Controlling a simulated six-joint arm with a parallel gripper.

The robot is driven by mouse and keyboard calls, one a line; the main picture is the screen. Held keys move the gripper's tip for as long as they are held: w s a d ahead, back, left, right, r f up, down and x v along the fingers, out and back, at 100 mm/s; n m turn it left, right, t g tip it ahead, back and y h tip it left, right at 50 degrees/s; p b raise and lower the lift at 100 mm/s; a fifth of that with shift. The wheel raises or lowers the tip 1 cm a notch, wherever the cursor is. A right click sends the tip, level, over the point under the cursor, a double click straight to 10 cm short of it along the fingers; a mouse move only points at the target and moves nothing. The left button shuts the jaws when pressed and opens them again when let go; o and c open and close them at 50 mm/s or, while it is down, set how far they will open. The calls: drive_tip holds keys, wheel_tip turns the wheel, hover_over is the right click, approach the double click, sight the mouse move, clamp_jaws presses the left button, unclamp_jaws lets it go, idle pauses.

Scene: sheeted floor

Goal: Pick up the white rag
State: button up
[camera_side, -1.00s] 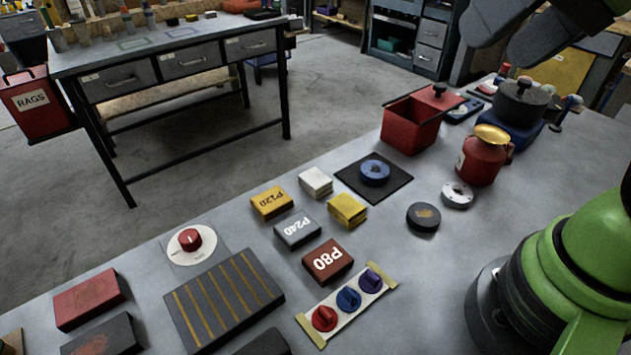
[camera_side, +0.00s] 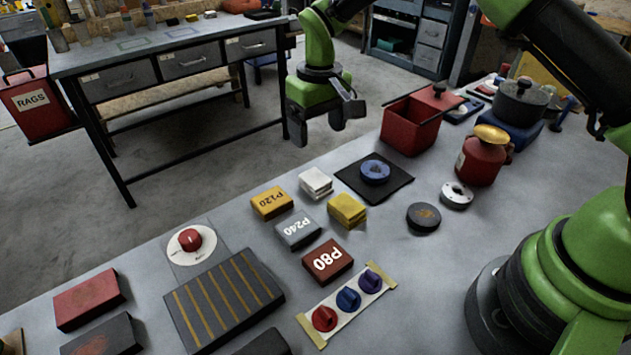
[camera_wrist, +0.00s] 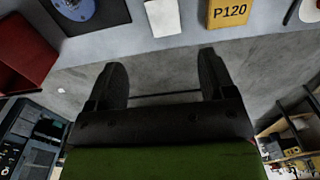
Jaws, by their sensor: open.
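The white rag (camera_side: 316,182) is a small folded stack lying on the grey work table, between the yellow P120 block and the black mat. It also shows at the top of the wrist view (camera_wrist: 163,17), partly cut off by the frame edge. My gripper (camera_side: 322,125) is above the table's far edge, up and behind the rag in the side view, and apart from it. In the wrist view my gripper (camera_wrist: 163,82) has its two dark fingers wide apart with nothing between them.
A yellow folded cloth (camera_side: 347,209) lies close to the rag, with the P120 block (camera_side: 272,203) and grey P240 block (camera_side: 298,231) nearby. A black mat (camera_side: 395,190) holds a blue disc (camera_side: 375,171). A red open box (camera_side: 410,137) stands behind it.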

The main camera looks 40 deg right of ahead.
hover_over(315, 178)
drive_tip(key=f, duration=0.5)
drive_tip(key=shift+w+d+f, duration=0.15)
drive_tip(key=shift+d+f, duration=0.2)
drive_tip(key=shift+f, duration=0.05)
drive_tip(key=shift+a+f, duration=0.15)
drive_tip(key=shift+f, duration=1.25)
drive_tip(key=shift+a+f, duration=0.15)
drive_tip(key=shift+f, duration=1.2)
drive_tip(key=c, duration=1)
